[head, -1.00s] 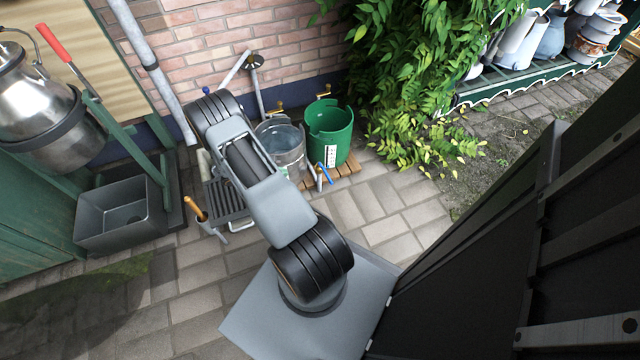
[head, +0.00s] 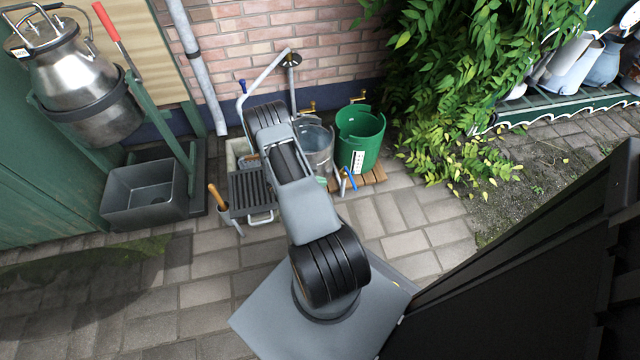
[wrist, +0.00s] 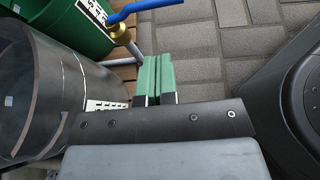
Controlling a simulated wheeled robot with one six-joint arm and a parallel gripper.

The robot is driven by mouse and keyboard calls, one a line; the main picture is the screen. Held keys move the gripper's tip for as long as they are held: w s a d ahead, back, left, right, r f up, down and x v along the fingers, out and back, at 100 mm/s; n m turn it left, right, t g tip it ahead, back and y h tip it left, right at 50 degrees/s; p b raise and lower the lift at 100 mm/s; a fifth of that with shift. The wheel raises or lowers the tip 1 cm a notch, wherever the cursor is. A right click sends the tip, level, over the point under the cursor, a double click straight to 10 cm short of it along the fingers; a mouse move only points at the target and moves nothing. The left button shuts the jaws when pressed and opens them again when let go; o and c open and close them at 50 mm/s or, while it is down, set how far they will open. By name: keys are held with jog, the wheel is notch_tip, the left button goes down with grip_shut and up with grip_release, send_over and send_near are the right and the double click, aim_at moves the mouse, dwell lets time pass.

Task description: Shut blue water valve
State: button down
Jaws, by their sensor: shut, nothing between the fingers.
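A blue lever handle (head: 351,178) shows on a thin post in front of the green bucket in the head view. In the wrist view the blue lever (wrist: 146,7) sits on a brass valve body (wrist: 121,34) atop a grey pipe, at the top middle. My gripper (wrist: 160,62) has green fingers that are shut together and empty. They appear just below and right of the valve in the picture, apart from the lever. In the head view my arm hides much of my gripper. A small blue knob (head: 242,86) also tops the bent pipe by the wall.
An orange-handled post (head: 217,196) stands left of a dark grate (head: 248,190). A grey basin (head: 145,190) is farther left. Paving in front is open.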

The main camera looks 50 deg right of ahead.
jog(key=b+x, duration=0.3)
jog(key=x, duration=0.7)
jog(key=shift+s+d+r, duration=0.25)
jog(key=shift+d+r, duration=0.05)
jog(key=shift+d, duration=0.1)
